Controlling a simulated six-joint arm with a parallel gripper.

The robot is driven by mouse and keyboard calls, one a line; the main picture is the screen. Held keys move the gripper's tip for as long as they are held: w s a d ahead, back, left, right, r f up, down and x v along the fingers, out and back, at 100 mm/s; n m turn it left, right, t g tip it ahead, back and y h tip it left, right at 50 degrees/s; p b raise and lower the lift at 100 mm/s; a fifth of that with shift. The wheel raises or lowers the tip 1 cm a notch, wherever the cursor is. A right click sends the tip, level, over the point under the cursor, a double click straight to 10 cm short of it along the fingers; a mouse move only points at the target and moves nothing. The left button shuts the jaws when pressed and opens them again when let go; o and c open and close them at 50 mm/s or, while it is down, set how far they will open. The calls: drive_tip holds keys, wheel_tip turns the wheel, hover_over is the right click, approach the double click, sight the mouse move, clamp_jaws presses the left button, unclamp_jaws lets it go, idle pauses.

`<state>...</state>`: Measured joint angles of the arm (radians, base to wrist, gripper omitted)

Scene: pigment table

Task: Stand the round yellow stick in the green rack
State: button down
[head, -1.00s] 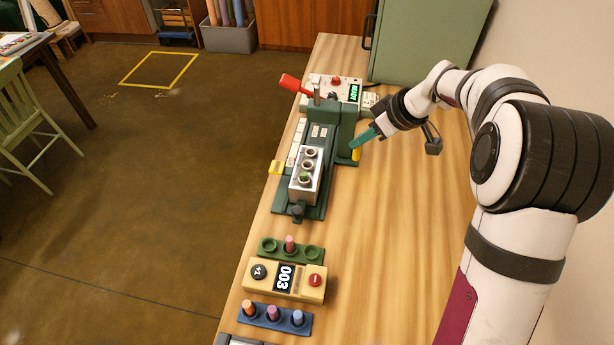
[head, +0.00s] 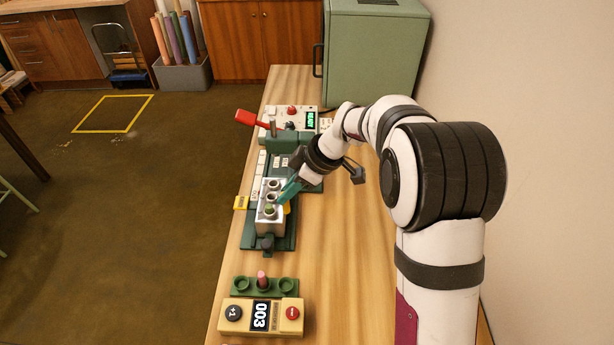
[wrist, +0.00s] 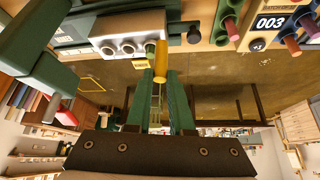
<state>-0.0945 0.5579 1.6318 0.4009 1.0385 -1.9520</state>
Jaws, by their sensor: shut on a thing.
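The round yellow stick (wrist: 160,66) is between the fingertips of my gripper (wrist: 160,90) in the wrist view. In the head view the stick (head: 287,208) shows only as a small yellow piece by the teal fingers of my gripper (head: 288,194), just right of the metal block. My gripper is shut on it. The green rack (head: 252,293) lies nearer the front, clear of the gripper. A pink stick (head: 262,279) stands in its middle hole; the left and right holes are empty. Part of the rack (wrist: 222,36) shows at the wrist view's upper right.
The metal block (head: 268,228) on the green press (head: 290,233) has several holes, with a green stick (head: 269,209) in the front one. A yellow counter box (head: 280,325) reading 003 stands in front of the rack. The table (head: 340,270) right of the rack is clear.

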drive_tip(key=shift+s+a+f+n+g, duration=0.7)
drive_tip(key=shift+s+a+f+n, duration=0.75)
drive_tip(key=shift+s, duration=0.6)
drive_tip(key=shift+s+a+f+n+g, duration=0.7)
drive_tip(key=shift+s+a+f+n, duration=0.45)
drive_tip(key=shift+s+a+f, duration=0.55)
drive_tip(key=shift+s+a+f+n+g, duration=0.7)
drive_tip(key=shift+s+a+f+n, duration=0.8)
drive_tip(key=shift+s, duration=0.85)
drive_tip(key=shift+a+f, duration=0.2)
drive_tip(key=shift+f, duration=0.6)
drive_tip(key=c, duration=0.7)
unclamp_jaws()
